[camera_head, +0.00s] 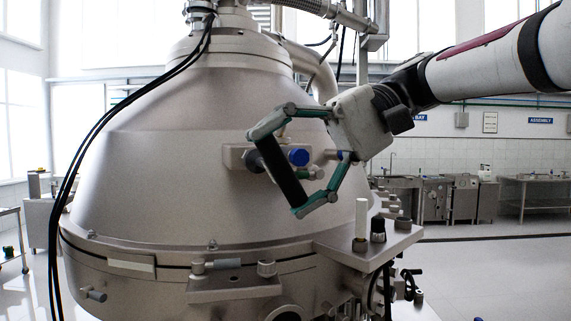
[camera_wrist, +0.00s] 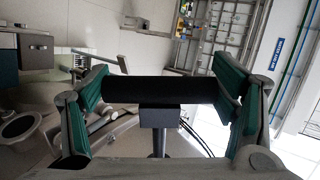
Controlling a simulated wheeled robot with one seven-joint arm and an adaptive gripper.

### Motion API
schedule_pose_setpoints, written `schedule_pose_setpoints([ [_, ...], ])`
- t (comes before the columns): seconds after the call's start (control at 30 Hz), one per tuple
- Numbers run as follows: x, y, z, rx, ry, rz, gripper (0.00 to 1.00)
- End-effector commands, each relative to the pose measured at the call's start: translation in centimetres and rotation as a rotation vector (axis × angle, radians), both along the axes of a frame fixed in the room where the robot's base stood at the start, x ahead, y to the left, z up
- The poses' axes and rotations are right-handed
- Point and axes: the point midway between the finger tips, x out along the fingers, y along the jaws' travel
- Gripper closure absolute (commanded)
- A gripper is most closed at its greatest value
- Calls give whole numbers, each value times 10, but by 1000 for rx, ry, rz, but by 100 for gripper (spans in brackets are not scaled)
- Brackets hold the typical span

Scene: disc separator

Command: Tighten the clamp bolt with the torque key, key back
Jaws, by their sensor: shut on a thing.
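My gripper (camera_head: 277,176) is in front of the separator's cone, at the upper right of its shell. Its green-padded fingers are shut on the two ends of a black bar (camera_head: 285,182), which looks like the handle of the torque key. In the wrist view the black handle (camera_wrist: 150,89) spans between the pads, with a grey block (camera_wrist: 160,117) and a thin shaft (camera_wrist: 158,145) attached. The shaft's far end is hidden. The separator (camera_head: 150,180) has clamp-like fittings (camera_head: 228,265) on its lower rim. I cannot tell which one is the clamp bolt.
A blue knob (camera_head: 298,157) on a plate on the cone is just behind my gripper. A side shelf (camera_head: 340,247) holds a white post (camera_head: 361,215) and a black knob (camera_head: 378,228). Black cables (camera_head: 95,135) hang down the left. Open floor (camera_head: 480,270) lies to the right.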

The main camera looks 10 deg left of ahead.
Motion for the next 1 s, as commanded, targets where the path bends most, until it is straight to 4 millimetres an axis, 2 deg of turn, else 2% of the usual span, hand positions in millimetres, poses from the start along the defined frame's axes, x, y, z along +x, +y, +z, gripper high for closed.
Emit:
schedule_pose_setpoints([
  [0.23, -1, 2, 2, -46, -34, 5, 70],
  [1.0, -5, 4, 4, -706, -454, 4, 70],
])
